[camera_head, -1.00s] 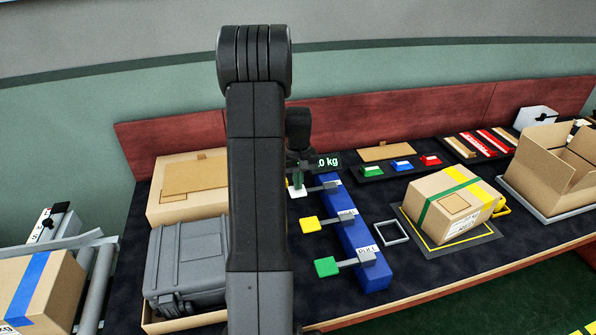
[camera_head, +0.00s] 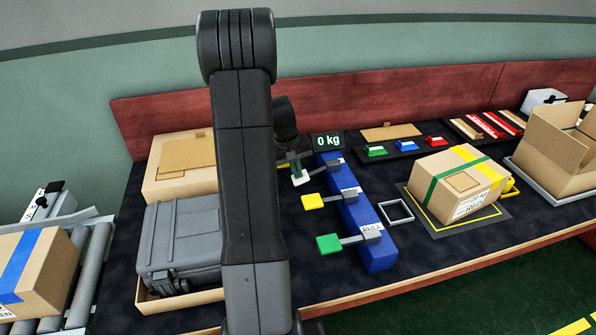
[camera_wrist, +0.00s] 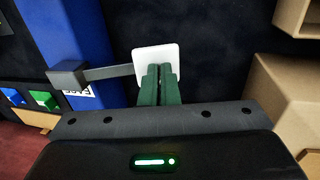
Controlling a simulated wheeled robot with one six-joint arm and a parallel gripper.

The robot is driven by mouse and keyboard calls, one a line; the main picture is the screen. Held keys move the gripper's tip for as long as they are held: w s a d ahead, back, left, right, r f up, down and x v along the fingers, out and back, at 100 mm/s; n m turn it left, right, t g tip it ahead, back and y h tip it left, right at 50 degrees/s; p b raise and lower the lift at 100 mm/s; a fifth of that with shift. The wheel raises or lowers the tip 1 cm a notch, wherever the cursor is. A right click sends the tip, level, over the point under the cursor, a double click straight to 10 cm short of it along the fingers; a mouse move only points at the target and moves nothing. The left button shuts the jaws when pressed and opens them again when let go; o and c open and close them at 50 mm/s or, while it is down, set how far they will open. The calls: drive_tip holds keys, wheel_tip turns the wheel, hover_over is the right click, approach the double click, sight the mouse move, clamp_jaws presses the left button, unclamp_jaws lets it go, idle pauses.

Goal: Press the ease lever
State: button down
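The ease lever is a grey arm with a white square paddle (camera_wrist: 152,60). In the wrist view it leaves the blue block (camera_wrist: 85,45) beside a label reading EASE. In the head view the white paddle (camera_head: 300,179) is the farthest of three lever paddles on the blue block (camera_head: 367,225). My gripper (camera_wrist: 158,70) has its green fingers together, with nothing seen between them. Their tips overlap the near half of the paddle; I cannot tell whether they touch it. In the head view my gripper (camera_head: 292,162) is just above the paddle, partly hidden by my arm.
A yellow paddle (camera_head: 313,202) and a green paddle (camera_head: 329,245) project from the same block, nearer. A display (camera_head: 328,141) reads 0 kg. A grey case (camera_head: 180,245) stands left of my arm, and a taped box (camera_head: 460,185) lies right of the block.

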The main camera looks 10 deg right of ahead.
drive_tip(key=shift+s+a+f, duration=0.1)
drive_tip(key=shift+s+f, duration=0.1)
drive_tip(key=shift+f, duration=0.25)
drive_tip(key=a+p+v, duration=0.2)
drive_tip(key=v, duration=1.2)
drive_tip(key=shift+w+f, duration=0.1)
drive_tip(key=shift+f, duration=0.05)
drive_tip(key=d+x, duration=0.1)
drive_tip(key=x, duration=0.6)
drive_tip(key=d+r+y+p, duration=0.2)
drive_tip(key=d+r+p, duration=0.1)
drive_tip(key=r, duration=0.7)
drive_tip(key=shift+w+d+r+y, duration=0.15)
drive_tip(key=shift+d+r+y, duration=0.15)
drive_tip(key=shift+d+r, duration=0.05)
